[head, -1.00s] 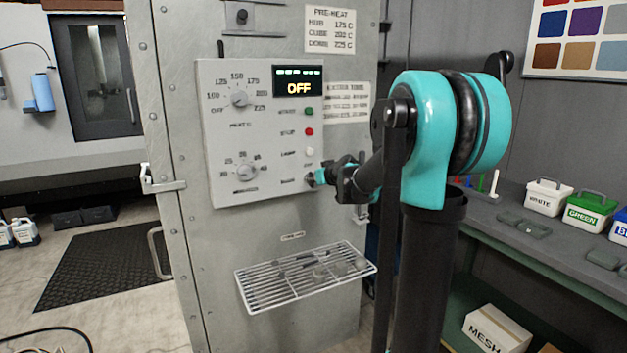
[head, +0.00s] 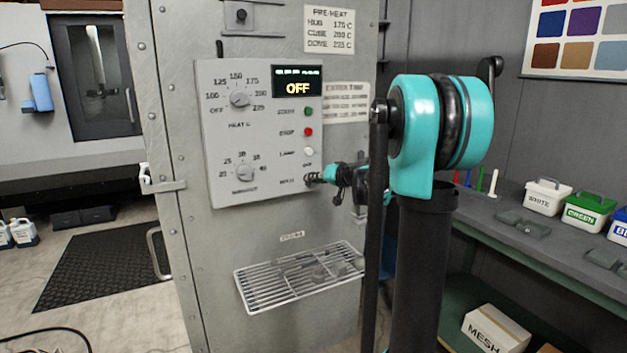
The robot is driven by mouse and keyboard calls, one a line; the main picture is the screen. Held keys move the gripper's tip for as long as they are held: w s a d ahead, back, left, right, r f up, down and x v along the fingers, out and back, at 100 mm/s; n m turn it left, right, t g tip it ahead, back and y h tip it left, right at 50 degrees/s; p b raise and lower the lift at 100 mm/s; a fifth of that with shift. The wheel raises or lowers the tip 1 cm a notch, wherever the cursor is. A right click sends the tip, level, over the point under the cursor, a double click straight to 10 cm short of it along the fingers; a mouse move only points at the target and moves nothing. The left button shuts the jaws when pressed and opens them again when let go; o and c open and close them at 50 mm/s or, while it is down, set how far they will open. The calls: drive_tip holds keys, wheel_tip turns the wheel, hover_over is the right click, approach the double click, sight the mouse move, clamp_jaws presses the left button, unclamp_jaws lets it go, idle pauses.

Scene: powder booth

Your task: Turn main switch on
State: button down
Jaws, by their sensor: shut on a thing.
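The control panel (head: 222,150) is a light grey box on the front of the metal oven cabinet. Its display (head: 297,81) reads OFF. The main switch is at the panel's lower right, beside the small bottom label (head: 288,182); my gripper mostly covers it. My gripper (head: 313,179) is at that spot, its fingertips against the panel and shut on the main switch. The switch's exact angle is hidden.
Green (head: 308,112), red (head: 308,132) and white (head: 309,152) buttons sit just above my gripper. Two dials (head: 239,99) are to the left. A wire rack (head: 300,280) sticks out below. A bench with tubs (head: 548,196) stands at the right.

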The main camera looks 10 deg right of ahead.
drive_tip(key=m+y, duration=0.1)
drive_tip(key=m, duration=0.2)
drive_tip(key=m+t+y, duration=0.1)
drive_tip(key=m+y, duration=0.1)
drive_tip(key=m, duration=0.1)
drive_tip(key=f+m+y, duration=0.1)
drive_tip(key=m, duration=0.1)
drive_tip(key=shift+w+d+m+t+y, duration=0.1)
drive_tip(key=shift+d+m+t+y, duration=0.2)
drive_tip(key=shift+m, duration=0.1)
idle(0.5)
drive_tip(key=c, duration=1.6)
unclamp_jaws()
drive_tip(key=v, duration=1.2)
drive_tip(key=shift+f, duration=0.1)
